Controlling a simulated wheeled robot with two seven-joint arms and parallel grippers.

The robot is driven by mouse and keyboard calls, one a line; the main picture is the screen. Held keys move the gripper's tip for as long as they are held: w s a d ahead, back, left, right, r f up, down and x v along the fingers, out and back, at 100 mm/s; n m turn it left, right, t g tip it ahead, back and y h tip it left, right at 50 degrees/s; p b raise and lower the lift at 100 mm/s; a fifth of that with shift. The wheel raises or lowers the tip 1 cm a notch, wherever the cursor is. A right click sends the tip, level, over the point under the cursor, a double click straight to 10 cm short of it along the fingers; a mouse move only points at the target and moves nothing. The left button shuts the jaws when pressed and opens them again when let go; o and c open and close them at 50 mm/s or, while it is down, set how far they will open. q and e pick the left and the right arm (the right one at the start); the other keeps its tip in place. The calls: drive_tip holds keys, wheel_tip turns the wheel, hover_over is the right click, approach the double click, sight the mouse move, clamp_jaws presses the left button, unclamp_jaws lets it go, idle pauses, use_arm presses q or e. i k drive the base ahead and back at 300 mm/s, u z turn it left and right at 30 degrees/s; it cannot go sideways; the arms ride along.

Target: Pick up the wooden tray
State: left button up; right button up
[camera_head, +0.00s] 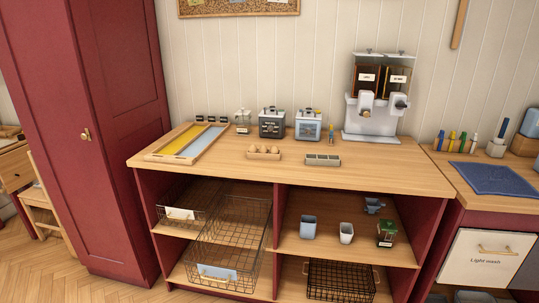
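A wooden tray (168,160) lies flat on the left part of the red cabinet's wooden top. It has a light wood rim and holds a yellow panel (189,143) and a pale blue panel (204,141) side by side. A much smaller wooden holder (264,155) with several rounded items stands to its right, apart from it. Neither of my grippers shows in the head view.
Small dark-topped items (211,119) stand behind the tray, near the wall. A tall red cabinet (105,130) rises at the left. Wire baskets (228,235) sit on shelves below. The countertop's front strip (225,172) is clear.

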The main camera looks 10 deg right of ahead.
sight(258, 156)
drive_tip(key=z, duration=0.65)
drive_tip(key=i, duration=1.65)
drive_tip(key=u, duration=1.1)
